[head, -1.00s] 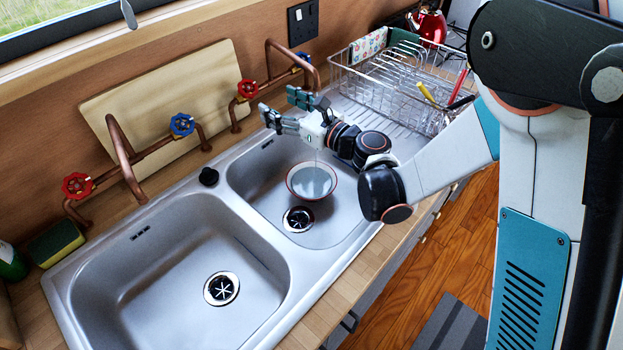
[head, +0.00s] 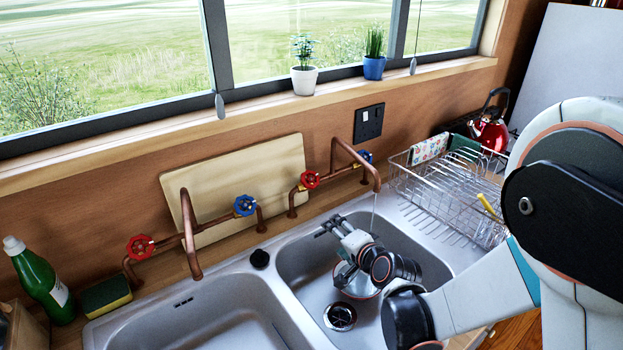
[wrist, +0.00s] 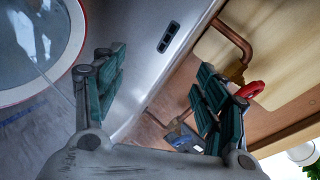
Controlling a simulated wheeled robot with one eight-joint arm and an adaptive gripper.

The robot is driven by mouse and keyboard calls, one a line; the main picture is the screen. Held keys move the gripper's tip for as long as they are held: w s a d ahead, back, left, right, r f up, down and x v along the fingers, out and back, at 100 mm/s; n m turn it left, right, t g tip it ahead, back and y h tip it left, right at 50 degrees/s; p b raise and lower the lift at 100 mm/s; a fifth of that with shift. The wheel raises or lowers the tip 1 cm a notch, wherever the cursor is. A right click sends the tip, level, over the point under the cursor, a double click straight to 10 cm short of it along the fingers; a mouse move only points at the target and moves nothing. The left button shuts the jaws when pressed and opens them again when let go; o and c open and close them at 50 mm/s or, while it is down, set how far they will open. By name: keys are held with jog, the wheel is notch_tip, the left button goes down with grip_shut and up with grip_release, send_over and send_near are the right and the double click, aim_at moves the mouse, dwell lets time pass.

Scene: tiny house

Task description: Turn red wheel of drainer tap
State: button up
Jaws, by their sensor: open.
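The drainer-side copper tap (head: 345,163) stands behind the right basin, with a red wheel (head: 310,180) on its left and a blue wheel (head: 366,157) on its right. A thin stream of water falls from its spout. My gripper (head: 334,228) is over the right basin, apart from the red wheel, fingers pointing toward the back left. In the wrist view its fingers (wrist: 160,88) are spread with nothing between them. Part of the red wheel (wrist: 250,89) shows beyond the right finger there. A red-rimmed bowl (head: 355,286) sits in the right basin, partly hidden by my gripper.
Another tap (head: 187,225) with its own red wheel (head: 140,246) and blue wheel (head: 245,205) stands left. A wooden board (head: 235,170) leans behind the taps. A wire drainer rack (head: 447,190) is right. The left basin (head: 225,322) is empty where visible.

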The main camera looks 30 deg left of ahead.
aim_at(311, 180)
jog(key=s+a+r+m+t+p, duration=0.1)
jog(key=s+a+r+m+t, duration=0.15)
jog(key=r+m, duration=0.75)
jog(key=s+a+r+m+t+p, duration=0.15)
jog(key=m+t, duration=0.25)
jog(key=m, duration=1.5)
jog(key=shift+y, duration=0.4)
jog(key=x, duration=0.4)
jog(key=b+x, duration=0.1)
jog(key=x, duration=0.8)
jog(key=shift+s+a+f+b, duration=0.15)
jog(key=shift+a+f+b, duration=0.1)
jog(key=shift+f+b, duration=0.15)
jog(key=c, duration=1.1)
